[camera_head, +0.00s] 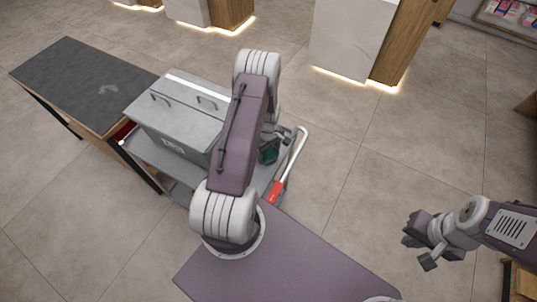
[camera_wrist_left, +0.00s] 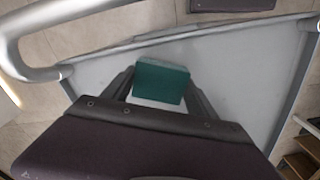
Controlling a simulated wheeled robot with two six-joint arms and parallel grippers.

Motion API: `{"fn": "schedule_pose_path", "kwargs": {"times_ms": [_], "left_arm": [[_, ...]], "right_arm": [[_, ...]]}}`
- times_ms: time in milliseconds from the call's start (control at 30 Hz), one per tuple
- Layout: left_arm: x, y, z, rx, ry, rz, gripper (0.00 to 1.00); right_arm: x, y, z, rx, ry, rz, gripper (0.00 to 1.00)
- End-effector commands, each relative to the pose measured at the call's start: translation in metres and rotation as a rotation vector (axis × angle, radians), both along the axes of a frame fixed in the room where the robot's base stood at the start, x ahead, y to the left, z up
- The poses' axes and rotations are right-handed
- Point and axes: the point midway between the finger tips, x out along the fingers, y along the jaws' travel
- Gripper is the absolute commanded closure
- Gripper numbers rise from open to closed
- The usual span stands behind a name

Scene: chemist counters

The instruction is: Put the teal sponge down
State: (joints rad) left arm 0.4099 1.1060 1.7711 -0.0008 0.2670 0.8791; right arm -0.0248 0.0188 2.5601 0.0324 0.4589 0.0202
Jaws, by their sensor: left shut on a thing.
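The teal sponge (camera_head: 269,154) is between the fingers of my left gripper (camera_head: 278,145), over the right end of the grey cart (camera_head: 165,157). In the left wrist view the sponge (camera_wrist_left: 160,82) shows as a teal block with a finger on each side. The grey cart top (camera_wrist_left: 235,60) lies beneath it. I cannot tell whether the sponge touches the cart top. My left arm hides part of the cart in the head view. My right gripper (camera_head: 420,251) is at the lower right, empty, its fingers apart, above the floor.
A grey lidded box (camera_head: 180,112) fills the left part of the cart. The cart's pale handle (camera_head: 294,155), with a red part, rises close to the right of my left gripper. A dark-topped counter (camera_head: 80,80) stands at the left. Open tiled floor (camera_head: 350,140) lies right of the cart.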

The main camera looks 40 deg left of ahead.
Motion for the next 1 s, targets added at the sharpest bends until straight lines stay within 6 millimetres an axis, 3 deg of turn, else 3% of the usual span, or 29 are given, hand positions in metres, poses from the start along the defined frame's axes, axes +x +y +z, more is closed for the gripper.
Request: {"fn": "schedule_pose_path", "kwargs": {"times_ms": [133, 467, 500, 567, 867, 1000], "left_arm": [[0.000, 0.000, -0.016, 0.001, -0.001, 0.000, 0.84], [0.000, 0.000, -0.021, 0.001, -0.001, 0.000, 0.84], [0.000, 0.000, -0.021, 0.001, -0.001, 0.000, 0.30], [0.000, 0.000, -0.020, 0.000, -0.002, 0.000, 0.14], [0.000, 0.000, -0.019, 0.001, -0.001, 0.000, 0.11], [0.001, 0.001, -0.009, 0.002, -0.005, 0.000, 0.11]], "right_arm": [[0.000, 0.000, 0.003, 0.000, 0.000, 0.000, 1.00], [0.000, 0.000, -0.002, 0.000, 0.000, 0.000, 1.00], [0.000, 0.000, -0.002, 0.000, 0.000, 0.000, 1.00], [0.000, 0.000, -0.001, 0.000, 0.000, 0.000, 1.00], [0.000, 0.000, 0.000, 0.000, 0.000, 0.000, 1.00], [0.000, 0.000, 0.002, 0.000, 0.000, 0.000, 1.00]]}}
